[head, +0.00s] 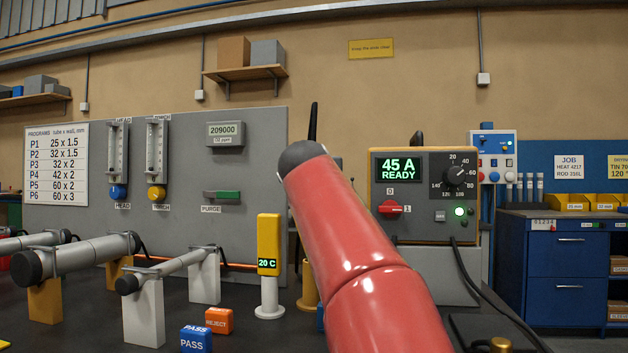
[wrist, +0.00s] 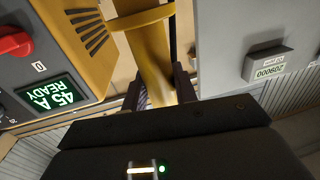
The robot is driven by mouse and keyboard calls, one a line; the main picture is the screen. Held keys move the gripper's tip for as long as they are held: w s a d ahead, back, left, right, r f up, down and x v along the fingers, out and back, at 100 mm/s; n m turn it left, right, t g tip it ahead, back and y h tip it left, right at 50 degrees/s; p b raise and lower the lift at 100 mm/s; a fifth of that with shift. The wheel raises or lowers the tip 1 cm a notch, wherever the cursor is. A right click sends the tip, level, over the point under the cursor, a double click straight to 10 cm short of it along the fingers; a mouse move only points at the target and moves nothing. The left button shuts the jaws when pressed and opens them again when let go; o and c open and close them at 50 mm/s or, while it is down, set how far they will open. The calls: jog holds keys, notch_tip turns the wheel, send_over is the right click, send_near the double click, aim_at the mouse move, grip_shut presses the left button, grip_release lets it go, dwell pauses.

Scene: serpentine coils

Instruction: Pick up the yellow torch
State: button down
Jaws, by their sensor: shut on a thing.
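In the wrist view, my gripper (wrist: 160,88) has its two dark fingers on either side of a yellow body, which I take to be the yellow torch (wrist: 152,58). The gripper is shut on it. The yellow body runs up the picture away from the fingers, and a yellow piece crosses it near the top. In the head view my red arm hides the gripper and most of what lies behind it. A small yellow post (head: 309,287) shows just left of the arm; I cannot tell whether it belongs to the torch.
The power source (head: 424,185) reading 45 A READY stands right of my arm. A yellow 20 C gauge (head: 269,245) on a white stand is to the left. Tubes on blocks, an orange REJECT cube (head: 219,320) and a blue PASS cube (head: 195,340) occupy the bench's left.

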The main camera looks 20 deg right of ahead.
jog(key=b+v, duration=0.6)
jog(key=v, duration=0.9)
jog(key=shift+s, duration=0.25)
jog(key=shift+a, duration=0.1)
